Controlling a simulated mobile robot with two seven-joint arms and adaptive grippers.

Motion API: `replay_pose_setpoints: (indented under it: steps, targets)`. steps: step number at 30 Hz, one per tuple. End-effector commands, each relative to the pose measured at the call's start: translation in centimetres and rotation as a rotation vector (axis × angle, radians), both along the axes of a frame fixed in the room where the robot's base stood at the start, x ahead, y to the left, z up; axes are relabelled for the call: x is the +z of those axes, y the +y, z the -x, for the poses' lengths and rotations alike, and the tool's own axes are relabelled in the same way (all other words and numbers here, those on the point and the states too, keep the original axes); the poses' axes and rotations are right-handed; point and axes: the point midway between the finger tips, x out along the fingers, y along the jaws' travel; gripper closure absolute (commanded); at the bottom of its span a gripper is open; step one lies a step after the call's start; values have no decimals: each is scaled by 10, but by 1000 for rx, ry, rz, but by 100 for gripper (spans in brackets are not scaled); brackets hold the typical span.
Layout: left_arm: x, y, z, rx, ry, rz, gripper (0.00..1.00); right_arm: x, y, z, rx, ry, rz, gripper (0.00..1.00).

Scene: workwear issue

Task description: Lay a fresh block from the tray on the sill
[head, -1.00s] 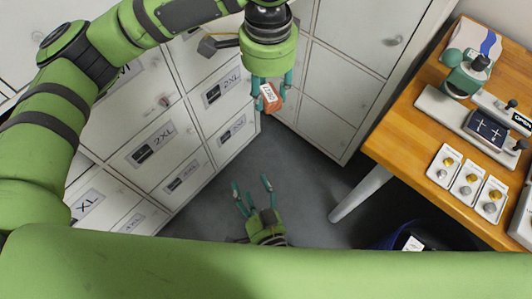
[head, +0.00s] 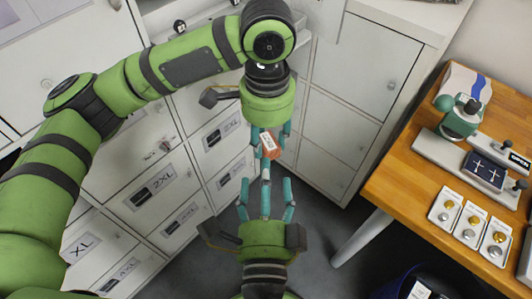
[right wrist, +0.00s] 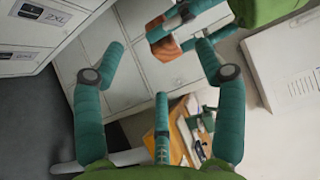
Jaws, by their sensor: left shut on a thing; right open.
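My left gripper (head: 269,136) is shut on a small orange-red block (head: 270,150) with a white printed label, held in the air in front of the lockers. My right gripper (head: 267,184) is open and empty just below it in the head view, its fingers pointing up at the block. In the right wrist view the block (right wrist: 162,42) shows beyond the open fingers, between the left gripper's teal fingers. I cannot make out the tray or the sill.
White lockers with size labels (head: 152,190) stand at the left and behind. A wooden table (head: 398,180) at the right carries a green-and-white device (head: 461,116) and several small cards with knobs (head: 468,222). A dark blue bin (head: 395,288) stands below it.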

Motion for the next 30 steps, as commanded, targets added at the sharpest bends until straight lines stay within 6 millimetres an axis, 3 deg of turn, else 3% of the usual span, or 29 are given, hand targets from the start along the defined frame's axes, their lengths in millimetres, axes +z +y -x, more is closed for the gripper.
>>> replay_pose_setpoints:
  steps: [6,12,25,27,30]
  targets:
    - [0,0,0,0,0,0,84,1,2,-43,-1,-5,-1,29]
    - [0,0,0,0,0,0,84,0,4,-68,1,-3,2,29]
    - [0,0,0,0,0,0,84,0,4,-77,1,-1,2,29]
    - [0,0,0,0,0,0,84,0,4,-77,1,-1,2,57]
    - [0,0,0,0,0,0,83,0,4,-76,2,-2,1,89]
